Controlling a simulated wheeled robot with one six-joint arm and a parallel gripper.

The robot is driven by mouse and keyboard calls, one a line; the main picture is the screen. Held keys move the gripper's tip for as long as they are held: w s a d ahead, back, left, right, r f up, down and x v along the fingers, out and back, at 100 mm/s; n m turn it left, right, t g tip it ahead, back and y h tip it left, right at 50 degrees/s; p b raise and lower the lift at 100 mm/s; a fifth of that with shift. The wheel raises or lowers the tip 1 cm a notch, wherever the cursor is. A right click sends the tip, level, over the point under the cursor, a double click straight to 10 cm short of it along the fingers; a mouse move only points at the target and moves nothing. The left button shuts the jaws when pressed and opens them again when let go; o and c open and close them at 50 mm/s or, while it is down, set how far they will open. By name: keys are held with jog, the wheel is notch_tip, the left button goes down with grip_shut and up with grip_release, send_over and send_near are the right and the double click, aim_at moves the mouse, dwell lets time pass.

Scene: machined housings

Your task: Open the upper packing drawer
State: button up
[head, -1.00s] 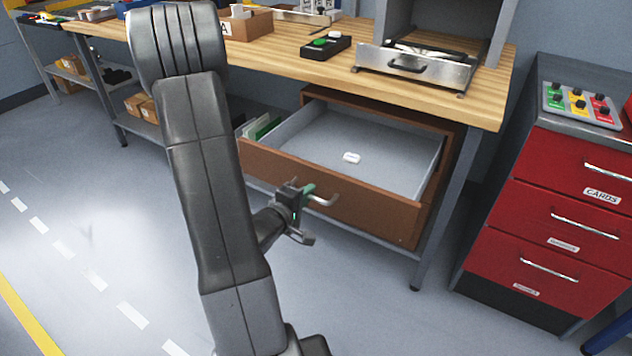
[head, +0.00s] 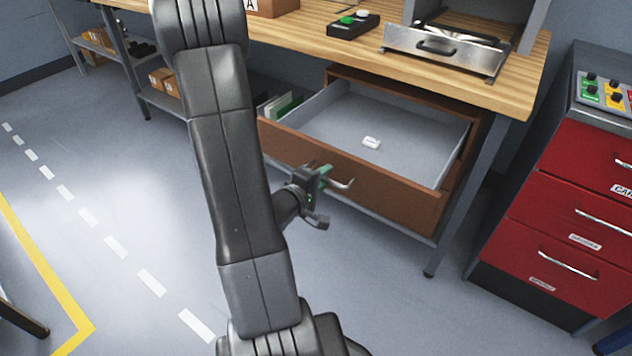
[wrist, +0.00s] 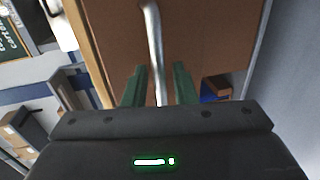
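The brown packing drawer (head: 400,196) under the wooden bench is pulled well out. Its grey inside (head: 420,145) shows, with a small white item (head: 371,143) lying on its floor. Its metal bar handle (head: 343,185) is on the front face, and it also shows in the wrist view (wrist: 153,45). My gripper (head: 322,172) is at the handle, in front of the drawer. In the wrist view, its two green fingers (wrist: 159,86) stand apart on either side of the handle, with gaps visible. Whatever is below this drawer is mostly hidden.
A red drawer cabinet (head: 560,215) stands to the right, with a bench leg (head: 465,200) between. The bench top (head: 390,75) holds a black button box (head: 353,25) and a metal-fronted tray (head: 440,50). The floor in front and to the left is clear.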

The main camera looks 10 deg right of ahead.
jog(key=p+v, duration=0.2)
jog(key=v, duration=1.1)
jog(key=shift+s+a+p, duration=0.2)
jog(key=shift+s+p, duration=0.15)
jog(key=shift+w+d, duration=0.1)
jog(key=shift+b+x, duration=1.4)
jog(key=shift+x, duration=5.35)
jog(key=shift+w+r, duration=0.1)
jog(key=shift+r, duration=0.05)
